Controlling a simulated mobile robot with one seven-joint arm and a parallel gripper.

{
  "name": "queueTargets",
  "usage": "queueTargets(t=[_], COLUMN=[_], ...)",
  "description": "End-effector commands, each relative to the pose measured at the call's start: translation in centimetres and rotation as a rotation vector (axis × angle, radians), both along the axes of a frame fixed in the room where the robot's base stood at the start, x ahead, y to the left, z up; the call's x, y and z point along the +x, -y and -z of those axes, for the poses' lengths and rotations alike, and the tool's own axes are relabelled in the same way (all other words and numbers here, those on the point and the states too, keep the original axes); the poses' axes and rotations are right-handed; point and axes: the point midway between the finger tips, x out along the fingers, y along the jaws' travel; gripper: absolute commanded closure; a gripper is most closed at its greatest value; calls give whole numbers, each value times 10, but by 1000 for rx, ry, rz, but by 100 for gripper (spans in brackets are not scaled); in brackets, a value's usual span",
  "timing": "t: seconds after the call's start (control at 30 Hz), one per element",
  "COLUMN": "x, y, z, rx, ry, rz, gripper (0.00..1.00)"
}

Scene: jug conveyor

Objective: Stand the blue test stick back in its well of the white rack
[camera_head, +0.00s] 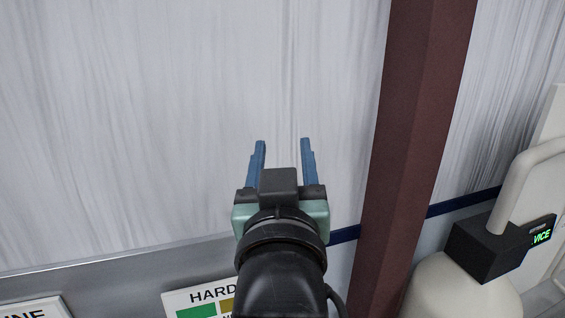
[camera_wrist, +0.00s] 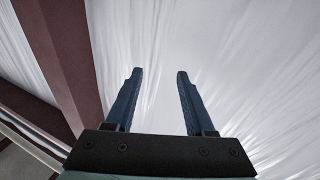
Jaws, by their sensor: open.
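My gripper (camera_head: 283,150) is raised in front of a pale streaked wall in the head view. Its two blue fingers are apart, with nothing between them. In the wrist view the gripper (camera_wrist: 159,75) is also open and empty against the pale wall. The blue test stick and the white rack are not in either view.
A dark red post (camera_head: 415,150) stands right of my gripper. A cream machine (camera_head: 460,290) with a black box and green-lit display (camera_head: 541,235) is at the lower right. A sign reading "HARD" (camera_head: 205,300) is partly behind my arm. Another sign (camera_head: 35,310) is at lower left.

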Motion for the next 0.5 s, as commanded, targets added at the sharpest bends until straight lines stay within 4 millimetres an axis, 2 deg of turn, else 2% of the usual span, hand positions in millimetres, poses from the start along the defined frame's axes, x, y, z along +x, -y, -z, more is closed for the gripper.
queueTargets(t=[0.03,0.1,0.2,0.33,0.5], x=[-19,-46,-84,-114,-123], y=[2,1,0,-1,-1], z=[-46,-95,-144,-174,-181], rx=[14,29,44,51,54], ry=[150,323,514,647,682], rz=[1,-7,-20,-33,-36], gripper=[46,46,46,46,46])
